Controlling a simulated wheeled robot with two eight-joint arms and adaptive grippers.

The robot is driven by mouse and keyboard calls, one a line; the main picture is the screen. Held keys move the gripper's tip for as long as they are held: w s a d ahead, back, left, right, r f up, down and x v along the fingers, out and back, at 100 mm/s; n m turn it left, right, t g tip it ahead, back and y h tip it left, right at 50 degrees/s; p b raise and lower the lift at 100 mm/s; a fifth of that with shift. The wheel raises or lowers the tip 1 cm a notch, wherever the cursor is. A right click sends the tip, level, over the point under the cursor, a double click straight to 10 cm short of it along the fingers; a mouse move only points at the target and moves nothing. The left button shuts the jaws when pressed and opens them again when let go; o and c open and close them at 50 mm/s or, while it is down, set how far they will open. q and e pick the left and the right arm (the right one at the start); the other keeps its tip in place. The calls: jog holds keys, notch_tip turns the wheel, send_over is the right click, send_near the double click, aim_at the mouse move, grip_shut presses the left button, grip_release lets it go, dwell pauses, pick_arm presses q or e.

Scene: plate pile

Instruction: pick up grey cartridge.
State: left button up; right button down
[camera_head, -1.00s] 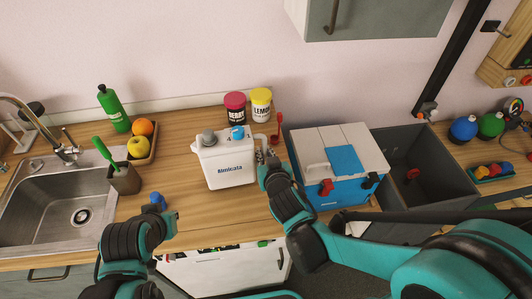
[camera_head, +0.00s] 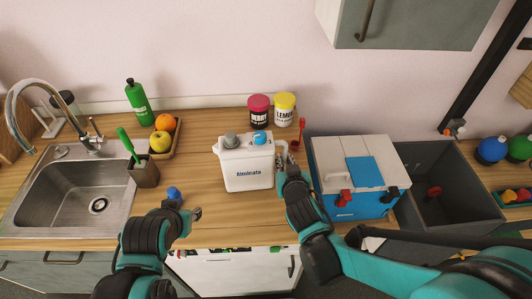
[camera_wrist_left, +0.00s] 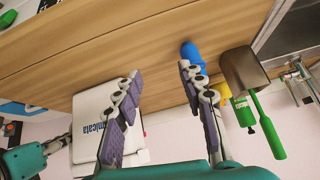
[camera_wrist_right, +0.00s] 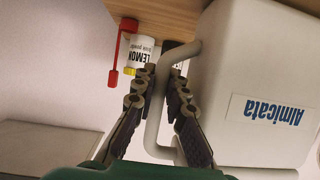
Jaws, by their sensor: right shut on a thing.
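A grey round piece (camera_head: 231,140), likely the grey cartridge, sits upright on top of a white container (camera_head: 248,168) on the counter, beside a blue cap (camera_head: 261,137). My right gripper (camera_head: 287,163) is at the container's right side. In the right wrist view its fingers (camera_wrist_right: 157,80) are shut on the container's white side handle (camera_wrist_right: 153,125). My left gripper (camera_head: 188,210) is in front and to the left of the container. In the left wrist view it is open and empty (camera_wrist_left: 160,72). The grey piece is not seen in either wrist view.
A small blue object (camera_head: 173,192) stands by my left gripper. A blue-and-white cooler box (camera_head: 350,175) stands to the right. Two jars (camera_head: 284,108) and a red spoon (camera_head: 299,128) are behind. A sink (camera_head: 75,195) and a brush holder (camera_head: 144,173) are left.

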pick_arm(q)
jog(key=w+r+m+t, duration=0.1)
jog(key=m, duration=0.1)
jog(key=w+a+r+m+t+y, duration=0.1)
jog(key=w+m, duration=0.1)
jog(key=m, duration=0.1)
jog(key=w+a+r+m+t+y, duration=0.1)
jog(key=m, duration=0.2)
jog(key=shift+w+a, duration=0.25)
jog(key=m+t+h, duration=0.6)
jog(key=m+t, duration=0.1)
jog(key=m, duration=2.2)
send_near(231, 140)
jog(key=a+x, duration=0.1)
jog(key=x, duration=0.5)
jog(key=d+x, duration=0.1)
jog(key=x, duration=0.2)
jog(key=shift+a+f+x, duration=0.1)
jog(key=shift+a+x, duration=0.05)
jog(key=shift+x, duration=1.45)
jog(key=shift+a+f+x, duration=0.15)
jog(key=shift+x, duration=1.4)
grip_shut()
